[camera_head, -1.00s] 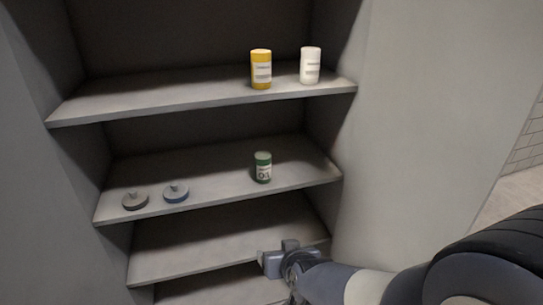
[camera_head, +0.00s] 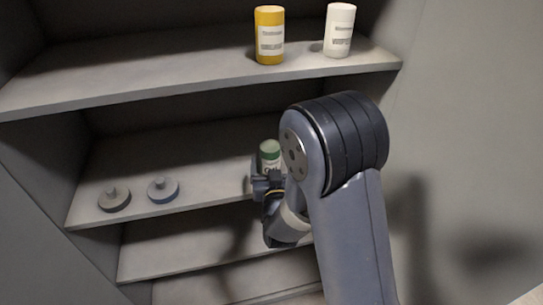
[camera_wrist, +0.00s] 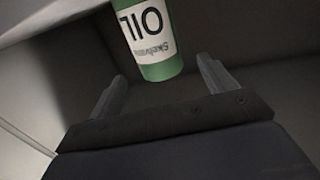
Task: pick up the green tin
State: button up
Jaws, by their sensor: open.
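The green tin (camera_head: 270,152) has a white label and stands on the middle shelf in the head view, partly hidden by my gripper and arm. In the wrist view the green tin (camera_wrist: 163,69) shows its "OIL" label, with its lower end near the space between my fingers. My gripper (camera_wrist: 160,85) is open, with one finger to each side and nothing held. In the head view my gripper (camera_head: 265,180) is at the front of the tin. Whether the fingers touch the tin cannot be told.
A yellow container (camera_head: 269,35) and a white container (camera_head: 339,30) stand on the shelf above (camera_head: 190,85). Two round knobbed lids, one grey (camera_head: 114,199) and one blue-grey (camera_head: 163,189), lie on the middle shelf (camera_head: 215,190) to the left. The cabinet wall is at right.

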aim_at(270, 147)
jog(key=shift+w+a+p, duration=0.25)
jog(key=shift+w+p, duration=0.35)
jog(key=shift+w, duration=1.35)
jog(key=shift+w+a+p, duration=0.2)
jog(key=shift+w+p, duration=0.4)
jog(key=shift+w, duration=1.3)
jog(key=shift+c, duration=0.2)
jog(key=c, duration=1.3)
jog(key=shift+o, duration=0.2)
